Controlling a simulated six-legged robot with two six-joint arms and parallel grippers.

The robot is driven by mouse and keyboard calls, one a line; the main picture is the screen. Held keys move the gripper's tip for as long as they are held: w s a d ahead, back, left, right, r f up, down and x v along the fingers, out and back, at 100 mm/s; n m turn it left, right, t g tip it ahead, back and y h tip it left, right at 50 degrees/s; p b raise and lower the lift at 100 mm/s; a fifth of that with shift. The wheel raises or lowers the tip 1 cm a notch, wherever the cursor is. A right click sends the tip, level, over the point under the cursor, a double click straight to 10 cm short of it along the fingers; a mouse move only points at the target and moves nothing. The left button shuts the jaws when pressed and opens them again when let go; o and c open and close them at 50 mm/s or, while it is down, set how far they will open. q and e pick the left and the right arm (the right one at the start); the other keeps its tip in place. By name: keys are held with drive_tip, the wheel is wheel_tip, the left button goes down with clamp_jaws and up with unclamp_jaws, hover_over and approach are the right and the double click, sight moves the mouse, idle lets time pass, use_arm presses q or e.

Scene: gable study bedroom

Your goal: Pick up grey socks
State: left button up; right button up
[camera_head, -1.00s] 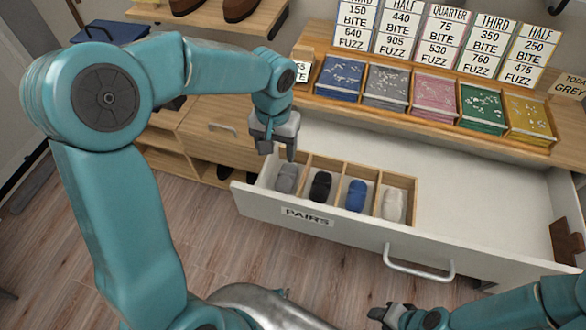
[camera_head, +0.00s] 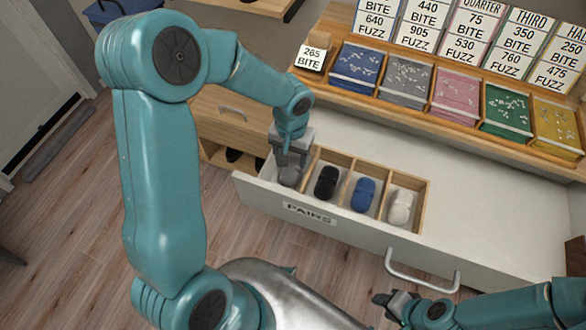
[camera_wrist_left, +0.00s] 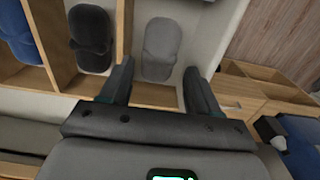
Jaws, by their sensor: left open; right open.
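The grey socks (camera_head: 290,176) lie rolled in the leftmost compartment of the wooden divider in the open drawer. They also show in the left wrist view (camera_wrist_left: 161,49), beyond and between my fingertips. My left gripper (camera_head: 291,162) is open just above the grey socks, and partly hides them in the head view. In the left wrist view its two fingers (camera_wrist_left: 160,80) stand apart with nothing between them at their base. My right gripper (camera_head: 385,300) is open and empty, low in front of the drawer.
Black socks (camera_head: 326,183), blue socks (camera_head: 363,194) and white socks (camera_head: 400,208) fill the neighbouring compartments. Thin wooden walls separate them. The white drawer (camera_head: 480,215) is bare to the right. A wooden tray of coloured packets (camera_head: 405,80) stands behind, with price cards above.

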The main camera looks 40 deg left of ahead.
sight(292, 166)
use_arm(q)
drive_tip(key=f, duration=0.5)
drive_tip(key=shift+w+f, duration=0.25)
drive_tip(key=c, duration=0.7)
